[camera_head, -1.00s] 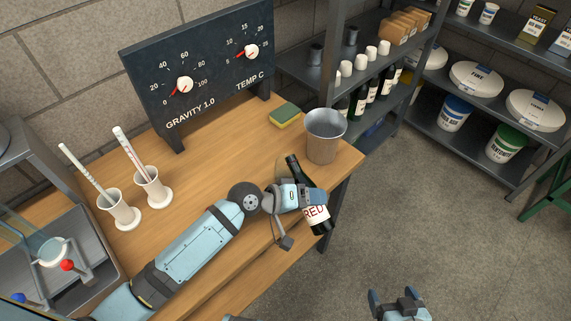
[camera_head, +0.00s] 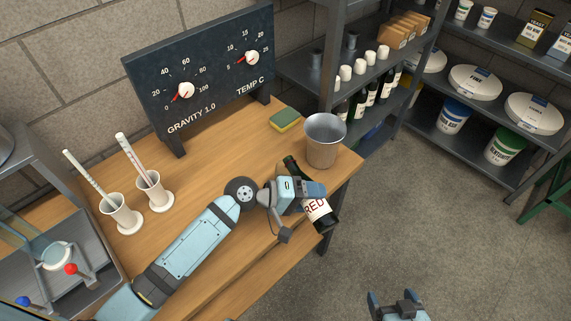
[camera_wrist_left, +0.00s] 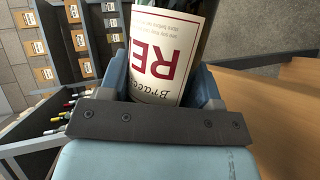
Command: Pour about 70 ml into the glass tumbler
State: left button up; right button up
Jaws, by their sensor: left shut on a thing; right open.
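My left gripper (camera_head: 312,190) is shut on a dark wine bottle (camera_head: 322,215) with a white label reading RED in red letters. The bottle is strongly tilted, its neck toward the upper left and its base toward the lower right, by the table's right end. In the left wrist view the label (camera_wrist_left: 165,45) sits between the two fingers. A faint see-through edge shows beside the bottle's neck; I cannot tell whether it is the glass tumbler, and any liquid is hidden. My right gripper (camera_head: 398,300) is open and empty at the bottom, over the floor.
A metal bucket (camera_head: 325,142) stands close behind the bottle's neck. A sponge (camera_head: 285,119), a gauge board (camera_head: 200,75) and two white holders (camera_head: 120,214) stand on the wooden table (camera_head: 200,205). Shelves with bottles and tubs are behind.

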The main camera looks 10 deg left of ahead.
pick_arm(q)
jog(key=shift+r+n+h+p, duration=0.4)
jog(key=shift+r+n+p, duration=0.15)
jog(key=shift+r, duration=0.25)
dwell(0.7)
jog(key=shift+s+d+r, duration=0.1)
jog(key=shift+s+d, duration=0.05)
jog(key=shift+s, duration=0.1)
jog(key=shift+s+d, duration=0.15)
dwell(0.3)
jog(key=shift+r+n+p, duration=0.25)
jog(key=shift+r+p, duration=0.1)
jog(key=shift+r, duration=0.05)
dwell(1.6)
jog(key=f+b, duration=0.1)
jog(key=f+m+b, duration=0.1)
jog(key=f+m+y+b, duration=0.1)
jog(key=f, duration=0.1)
jog(key=shift+s+d, duration=0.15)
jog(key=shift+s, duration=0.1)
jog(key=shift+r, duration=0.15)
jog(key=shift+f+m+t+y, duration=0.3)
jog(key=shift+f+m, duration=0.1)
jog(key=shift+m, duration=0.1)
jog(key=shift+w+f, duration=0.15)
